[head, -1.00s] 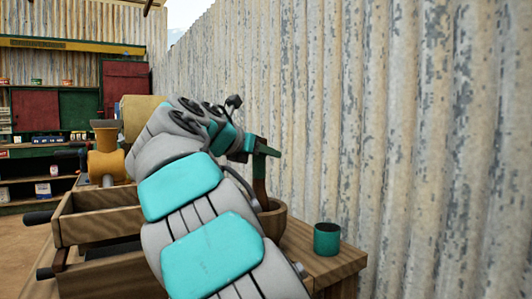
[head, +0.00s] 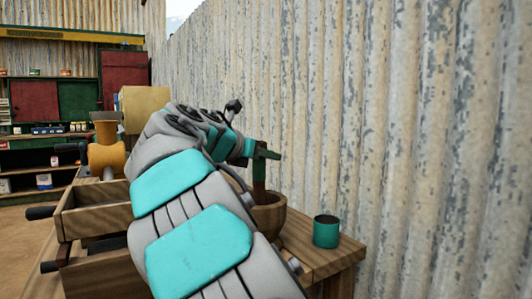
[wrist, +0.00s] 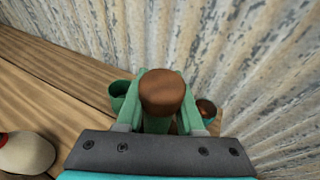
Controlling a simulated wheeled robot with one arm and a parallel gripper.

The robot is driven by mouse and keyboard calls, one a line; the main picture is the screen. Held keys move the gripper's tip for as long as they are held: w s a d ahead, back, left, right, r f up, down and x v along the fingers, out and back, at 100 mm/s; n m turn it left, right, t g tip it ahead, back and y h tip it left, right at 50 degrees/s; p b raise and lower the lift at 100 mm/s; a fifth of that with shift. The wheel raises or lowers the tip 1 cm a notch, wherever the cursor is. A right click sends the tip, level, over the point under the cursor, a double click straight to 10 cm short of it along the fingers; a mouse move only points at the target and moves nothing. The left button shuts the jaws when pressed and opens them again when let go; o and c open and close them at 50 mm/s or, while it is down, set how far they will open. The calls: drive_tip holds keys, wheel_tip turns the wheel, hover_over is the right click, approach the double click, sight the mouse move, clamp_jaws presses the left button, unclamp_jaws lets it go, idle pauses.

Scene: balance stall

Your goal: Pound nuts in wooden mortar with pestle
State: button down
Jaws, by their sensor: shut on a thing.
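My gripper (head: 268,154) is shut on the brown wooden pestle (head: 259,178), which stands nearly upright. The pestle's lower end is inside the wooden mortar (head: 270,218) on the bench and is hidden by its wall. In the wrist view the pestle's rounded top (wrist: 162,90) sits between my green fingers. My arm covers the mortar's left side in the head view. No nuts can be made out inside the mortar.
A green cup (head: 326,232) stands right of the mortar near the bench end (head: 345,250). A corrugated metal wall (head: 400,130) runs close behind. Open wooden drawers (head: 97,222) and a yellow grinder-like device (head: 106,158) are at left.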

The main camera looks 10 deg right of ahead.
wheel_tip(320, 180, up, 2)
drive_tip(key=shift+r+p, duration=0.25)
drive_tip(key=shift+p, duration=0.5)
wheel_tip(320, 180, down, 4)
drive_tip(key=shift+r, duration=0.3)
